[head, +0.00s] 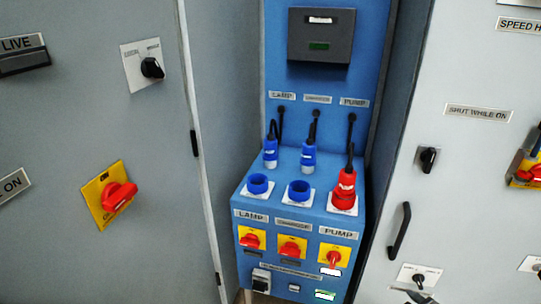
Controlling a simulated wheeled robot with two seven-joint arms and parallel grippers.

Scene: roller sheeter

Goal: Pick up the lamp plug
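The lamp plug (270,153) is blue with a pale lower end. It stands upright at the back of the blue console's ledge, under the left LAMP label, with a black cable rising from its top to the back panel. The open blue lamp socket (258,184) is in front of it, above the lower LAMP label. No gripper is near the plug or touching it. My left gripper is out of view. A small grey and dark shape at the bottom edge, right of the console, may be part of my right gripper; its fingers cannot be made out.
A similar blue plug (308,158) stands close to the right, behind another open blue socket (299,190). A red plug (345,186) sits in the pump socket. Red rotary switches line the console front (270,219). Grey cabinet walls flank the recess; a black handle (399,230) protrudes at right.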

